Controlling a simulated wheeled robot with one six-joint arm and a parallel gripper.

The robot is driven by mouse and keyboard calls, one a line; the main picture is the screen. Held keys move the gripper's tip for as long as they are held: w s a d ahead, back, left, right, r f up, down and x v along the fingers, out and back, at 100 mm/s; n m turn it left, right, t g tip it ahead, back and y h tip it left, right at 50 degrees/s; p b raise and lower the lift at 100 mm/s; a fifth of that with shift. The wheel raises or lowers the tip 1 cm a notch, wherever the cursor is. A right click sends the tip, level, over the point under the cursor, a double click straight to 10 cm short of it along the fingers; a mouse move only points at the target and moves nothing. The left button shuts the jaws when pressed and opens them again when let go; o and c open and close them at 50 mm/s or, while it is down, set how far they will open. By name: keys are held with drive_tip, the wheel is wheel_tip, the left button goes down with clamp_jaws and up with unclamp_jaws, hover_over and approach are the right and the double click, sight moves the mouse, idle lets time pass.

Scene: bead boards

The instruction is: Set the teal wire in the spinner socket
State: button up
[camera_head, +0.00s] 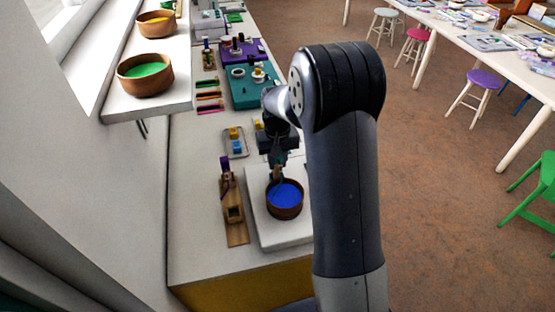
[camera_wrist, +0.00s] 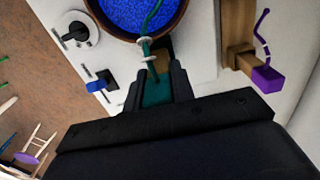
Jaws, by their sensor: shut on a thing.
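My gripper (camera_wrist: 156,92) is shut on the teal block at the near end of the teal wire (camera_wrist: 149,64). The spinner is a brown wooden bowl (camera_head: 285,212) of blue beads on a white base (camera_head: 290,237). A tan wooden piece (camera_wrist: 163,56) shows beside the bowl, behind the wire; it may be the socket, partly hidden. In the head view my gripper (camera_head: 277,165) is just beyond the bowl.
A wooden stand (camera_head: 237,236) with a purple wire (camera_head: 225,163) stands left of the spinner. A small tray (camera_head: 236,143) and teal board (camera_head: 247,98) lie farther back. Bead bowls (camera_head: 145,85) sit on the sill.

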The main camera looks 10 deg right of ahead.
drive_tip(key=shift+f, duration=0.1)
drive_tip(key=shift+f+b, duration=0.8)
drive_tip(key=shift+f, duration=0.2)
drive_tip(key=o, duration=1.1)
drive_tip(key=shift+c, duration=0.2)
drive_tip(key=shift+r+p, duration=2.5)
drive_tip(key=shift+r, duration=1.05)
